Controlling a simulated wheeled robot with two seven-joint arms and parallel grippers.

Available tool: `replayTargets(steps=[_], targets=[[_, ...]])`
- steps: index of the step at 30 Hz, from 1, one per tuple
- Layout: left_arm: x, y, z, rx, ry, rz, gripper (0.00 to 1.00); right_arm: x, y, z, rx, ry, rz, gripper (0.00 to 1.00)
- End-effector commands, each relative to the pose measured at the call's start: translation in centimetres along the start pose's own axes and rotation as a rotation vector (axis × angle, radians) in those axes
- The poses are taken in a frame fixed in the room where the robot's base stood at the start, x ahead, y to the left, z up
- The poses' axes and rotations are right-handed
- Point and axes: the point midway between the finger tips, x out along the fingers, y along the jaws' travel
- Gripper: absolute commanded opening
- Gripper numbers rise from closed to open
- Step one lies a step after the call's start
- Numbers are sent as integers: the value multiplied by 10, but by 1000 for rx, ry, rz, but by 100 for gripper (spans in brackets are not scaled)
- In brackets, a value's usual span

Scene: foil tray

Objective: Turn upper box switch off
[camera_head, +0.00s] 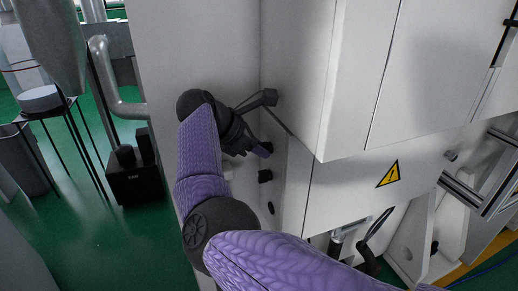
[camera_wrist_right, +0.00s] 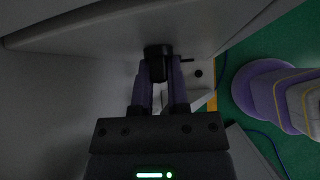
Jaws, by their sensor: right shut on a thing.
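My right gripper (camera_head: 264,149) reaches to the narrow left side of the white box (camera_head: 294,185) under the cabinet. In the right wrist view its two purple fingers (camera_wrist_right: 159,78) are shut on a black knob, the upper box switch (camera_wrist_right: 158,61), one finger on each side. In the head view the gripper hides this switch. A second black knob, the lower switch (camera_head: 265,176), sits just below the gripper, and a dark round spot (camera_head: 271,208) lies lower on the same face. My left gripper is not in view.
The large white cabinet (camera_head: 300,75) overhangs the box on the right. A yellow warning triangle (camera_head: 389,174) marks the box front. A grey handle or cable fitting (camera_head: 264,98) sticks out above my gripper.

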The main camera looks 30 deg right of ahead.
Motion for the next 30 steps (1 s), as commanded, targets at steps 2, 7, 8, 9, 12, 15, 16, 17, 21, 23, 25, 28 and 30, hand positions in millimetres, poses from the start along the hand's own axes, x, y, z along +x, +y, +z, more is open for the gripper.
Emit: replayTargets(steps=[2, 7, 8, 9, 12, 15, 16, 17, 21, 23, 25, 28, 30], targets=[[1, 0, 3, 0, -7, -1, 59, 1, 0, -1, -14, 2, -13, 0], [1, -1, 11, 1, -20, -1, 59, 1, 0, 0, -29, 1, -31, 0], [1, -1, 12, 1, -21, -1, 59, 1, 0, 0, -30, 1, -32, 0], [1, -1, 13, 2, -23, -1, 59, 1, 0, 0, -31, 1, -33, 0], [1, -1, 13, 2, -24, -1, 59, 0, 0, 0, -32, 1, -34, 0], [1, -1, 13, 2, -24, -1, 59, 0, 0, 0, -32, 1, -33, 0], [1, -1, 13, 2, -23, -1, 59, 0, 0, 0, -32, 1, -33, 0], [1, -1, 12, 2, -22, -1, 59, 0, 0, 0, -32, 1, -33, 0], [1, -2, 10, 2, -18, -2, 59, 0, 0, 0, -31, 1, -33, 32], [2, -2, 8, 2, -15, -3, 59, 0, 0, 0, -31, 1, -32, 44], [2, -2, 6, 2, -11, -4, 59, 0, 0, 0, -31, 0, -32, 54], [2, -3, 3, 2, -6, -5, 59, 0, 0, 0, -31, 0, -32, 54], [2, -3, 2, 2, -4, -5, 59, 0, 0, 0, -31, 0, -31, 54]])
